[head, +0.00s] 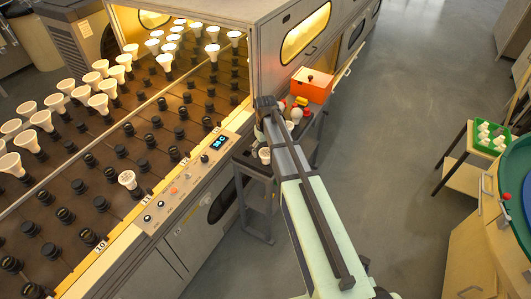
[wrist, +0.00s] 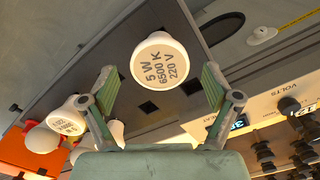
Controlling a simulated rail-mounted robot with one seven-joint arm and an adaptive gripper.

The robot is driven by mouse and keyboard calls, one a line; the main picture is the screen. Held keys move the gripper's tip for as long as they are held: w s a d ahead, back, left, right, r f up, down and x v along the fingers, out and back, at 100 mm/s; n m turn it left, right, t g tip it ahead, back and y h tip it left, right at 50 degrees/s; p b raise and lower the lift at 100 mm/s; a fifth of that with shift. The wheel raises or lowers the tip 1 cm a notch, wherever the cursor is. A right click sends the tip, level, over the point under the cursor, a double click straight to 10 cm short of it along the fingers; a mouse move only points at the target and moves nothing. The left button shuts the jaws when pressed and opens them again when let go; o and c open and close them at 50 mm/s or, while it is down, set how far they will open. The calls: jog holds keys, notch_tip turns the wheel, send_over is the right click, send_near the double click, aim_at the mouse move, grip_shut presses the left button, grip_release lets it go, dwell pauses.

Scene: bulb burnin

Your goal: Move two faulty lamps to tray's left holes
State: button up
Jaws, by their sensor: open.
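My gripper (wrist: 158,72) is open in the wrist view, with one finger on each side of a white lamp (wrist: 160,60) marked 5 W 6500 K 220 V. A gap shows between the lamp and both fingers. The lamp is over a dark tray (wrist: 190,50) with square holes, several of them empty. Another marked lamp (wrist: 67,115) is at the left, and a further one is partly hidden behind the left finger. In the head view a white lamp (head: 264,155) is near the front of the small side stand, below my arm's end. My fingertips are hidden there.
An orange box (head: 312,85) stands at the stand's back, with red and white bulbs beside it. The rack (head: 100,160) at left holds many white lamps among black sockets. Its control panel (head: 190,180) borders the stand. A green tray (head: 488,138) is at far right.

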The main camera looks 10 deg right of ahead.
notch_tip(320, 180, up, 10)
dwell(0.4)
jog(key=shift+f, duration=0.1)
jog(key=shift+m+g, duration=0.3)
jog(key=shift+g, duration=0.4)
jog(key=s+f, duration=0.2)
jog(key=f, duration=0.2)
jog(key=s+f, duration=0.3)
jog(key=f, duration=0.1)
jog(key=s+f, duration=0.3)
jog(key=f, duration=0.1)
jog(key=shift+f, duration=0.35)
jog(key=s+f+m+g, duration=0.1)
jog(key=s+f+g, duration=0.1)
jog(key=s+f, duration=0.9)
jog(key=s+f+g, duration=0.1)
jog(key=s+f, duration=0.8)
jog(key=s, duration=0.5)
jog(key=s+f+g, duration=0.1)
jog(key=s+f, duration=0.1)
jog(key=s, duration=0.7)
jog(key=s+f+m+g, duration=0.1)
jog(key=s+f, duration=0.1)
jog(key=s, duration=0.7)
jog(key=shift+f, duration=0.35)
jog(key=shift+w, duration=0.1)
